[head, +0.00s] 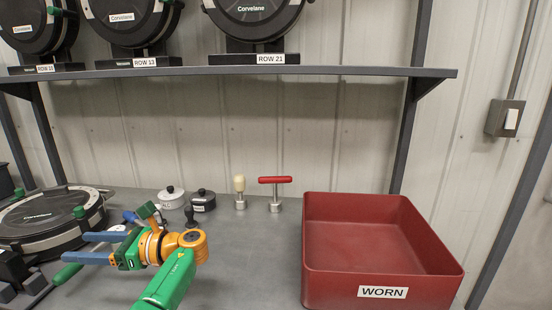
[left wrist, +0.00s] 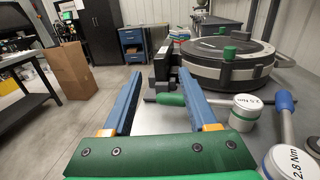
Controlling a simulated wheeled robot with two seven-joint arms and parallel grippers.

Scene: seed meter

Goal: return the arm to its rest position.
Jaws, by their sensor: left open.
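My left gripper (head: 77,247) is on the left side of the bench in the head view, with its arm coming up from the bottom. Its two blue fingers point left and stand apart with nothing between them. In the left wrist view the open fingers (left wrist: 157,75) reach forward over the bench edge towards the floor. A round black seed meter (head: 38,218) marked Corvelane lies on the bench just beyond the fingers; it also shows in the left wrist view (left wrist: 215,68). My right gripper is not in view.
A red WORN bin (head: 385,292) stands at the right. Small weights, a wooden-knobbed tool (head: 240,190) and a red T-handle (head: 275,181) stand at the back. Tools marked 2.5 Nm (left wrist: 245,110) and 2.8 Nm (left wrist: 292,163) lie near the gripper. A shelf (head: 230,71) holds more meters.

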